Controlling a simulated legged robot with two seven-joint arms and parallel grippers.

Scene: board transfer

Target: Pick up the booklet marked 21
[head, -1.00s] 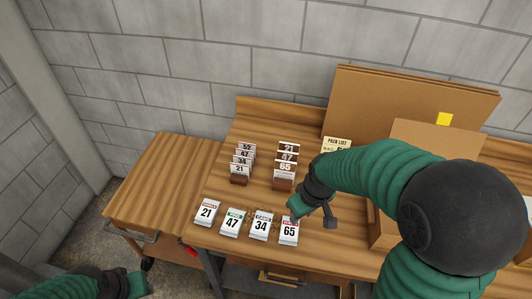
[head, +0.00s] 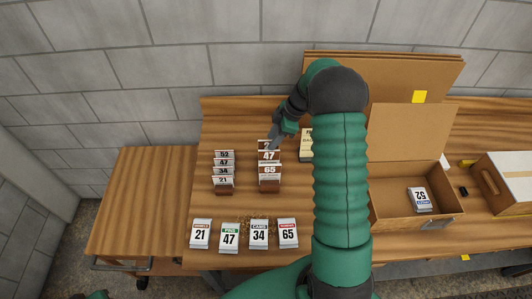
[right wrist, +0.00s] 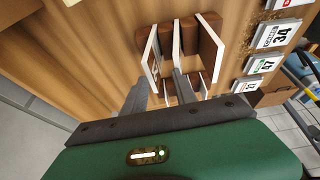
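Several white cards marked 21 (head: 264,145), 47 (head: 268,156) and 65 (head: 270,170) stand in the brown right-hand rack (head: 269,187). The rearmost, 21, is partly hidden by my right gripper (head: 272,143). In the right wrist view, my gripper (right wrist: 161,84) is open, its fingers apart, with the end card (right wrist: 152,56) between or just beside them; contact is unclear. Another 21 (head: 222,180) stands at the front of the left rack. A booklet marked 21 (head: 200,233) lies at the left of the front row. My left gripper is out of view.
Booklets marked 47 (head: 229,238), 34 (head: 259,234) and 65 (head: 288,233) lie along the front edge. A pick list (head: 306,143) stands beside the right rack. An open cardboard box (head: 391,206) holds a booklet marked 52 (head: 420,199). The left side table (head: 150,195) is clear.

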